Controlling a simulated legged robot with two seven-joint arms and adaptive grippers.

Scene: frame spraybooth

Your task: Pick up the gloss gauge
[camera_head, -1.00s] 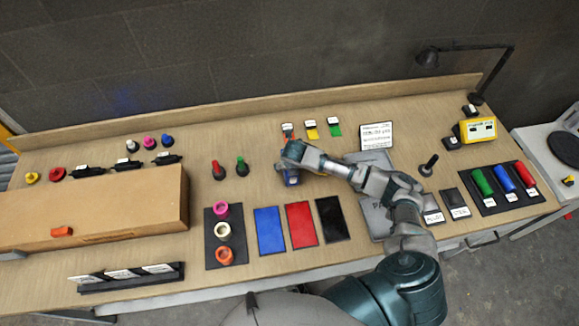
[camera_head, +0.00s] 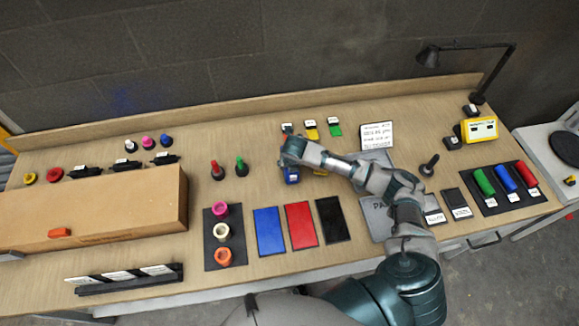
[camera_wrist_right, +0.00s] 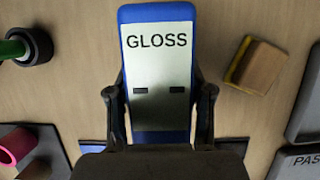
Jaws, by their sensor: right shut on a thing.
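The gloss gauge (camera_wrist_right: 158,80) is a blue block with a pale plate lettered "GLOSS", seen large in the right wrist view. My right gripper (camera_wrist_right: 159,100) is shut on it, one finger along each long side. In the head view my right gripper (camera_head: 289,163) is over the middle of the bench. There it hides most of the gauge, with a bit of blue (camera_head: 292,178) showing below. Whether the gauge touches the bench is hard to tell. My left gripper is not in view.
Blue (camera_head: 269,231), red (camera_head: 301,224) and black (camera_head: 333,220) panels lie in front of the gripper. Red (camera_head: 217,170) and green (camera_head: 241,167) handled tools stand to its left. Small labelled red, yellow (camera_head: 311,131) and green pieces lie behind it. A cardboard box (camera_head: 100,205) fills the left.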

